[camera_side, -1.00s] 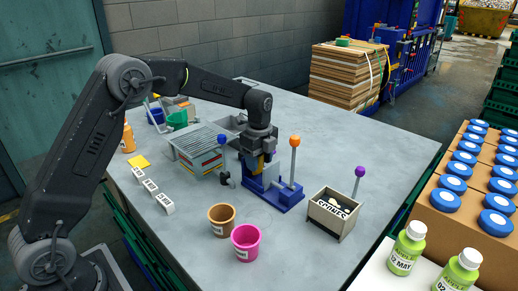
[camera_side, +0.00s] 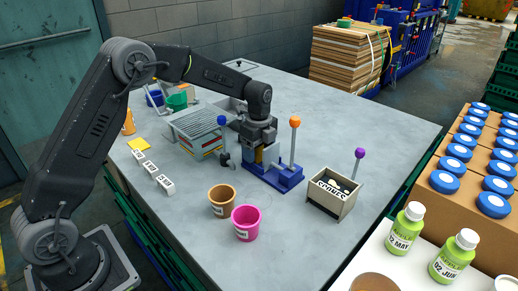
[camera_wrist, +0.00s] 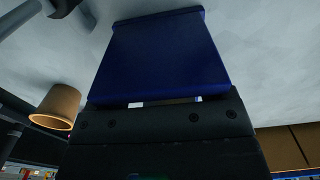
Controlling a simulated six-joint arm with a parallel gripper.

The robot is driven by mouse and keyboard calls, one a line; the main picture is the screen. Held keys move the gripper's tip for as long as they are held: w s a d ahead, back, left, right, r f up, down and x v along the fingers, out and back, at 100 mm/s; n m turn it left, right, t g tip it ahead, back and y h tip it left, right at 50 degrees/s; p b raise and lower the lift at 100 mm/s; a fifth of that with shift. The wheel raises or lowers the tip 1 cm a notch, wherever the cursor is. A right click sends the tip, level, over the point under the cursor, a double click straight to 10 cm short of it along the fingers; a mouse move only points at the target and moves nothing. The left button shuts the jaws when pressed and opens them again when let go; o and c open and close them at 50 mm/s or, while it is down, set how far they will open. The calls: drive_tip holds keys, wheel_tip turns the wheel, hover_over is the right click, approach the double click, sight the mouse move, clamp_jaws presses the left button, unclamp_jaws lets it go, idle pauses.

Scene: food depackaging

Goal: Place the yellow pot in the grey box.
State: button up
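A yellow item (camera_side: 259,156), possibly the yellow pot, shows only partly, under my gripper (camera_side: 262,147) at the blue fixture (camera_side: 285,181). My gripper points down there, and its fingers are mostly hidden. In the wrist view a blue surface (camera_wrist: 165,55) fills the middle beyond my gripper's dark body, and no yellow pot shows. A pale grey box (camera_side: 322,203) with a lettered front and dark contents stands right of the fixture, apart from my gripper.
A brown pot (camera_side: 222,207) and a pink pot (camera_side: 245,231) stand in front; the brown one also shows in the wrist view (camera_wrist: 58,104). Rods with orange (camera_side: 295,121), purple (camera_side: 360,153) and blue (camera_side: 221,120) knobs rise nearby.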

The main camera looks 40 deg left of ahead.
drive_tip(key=shift+r, duration=0.1)
wheel_tip(320, 180, up, 13)
drive_tip(key=s+d+r+n+t, duration=0.1)
drive_tip(key=s+d+r+n, duration=0.1)
drive_tip(key=s+r+n, duration=0.35)
drive_tip(key=s+d+r+n+t, duration=0.1)
drive_tip(key=s+n, duration=0.3)
drive_tip(key=s, duration=0.5)
drive_tip(key=s+d+n+t, duration=0.1)
drive_tip(key=s+n+t, duration=0.1)
drive_tip(key=s, duration=0.7)
drive_tip(key=shift+s+d+r+n, duration=0.2)
drive_tip(key=shift+r+n, duration=0.2)
drive_tip(key=shift+n, duration=0.45)
drive_tip(key=shift+o, duration=0.4)
drive_tip(key=s+f+n+t, duration=0.1)
drive_tip(key=s+f+n, duration=0.3)
drive_tip(key=s, duration=0.3)
drive_tip(key=shift+s+d+n+t, duration=0.3)
drive_tip(key=shift+n, duration=0.1)
drive_tip(key=shift+f, duration=0.1)
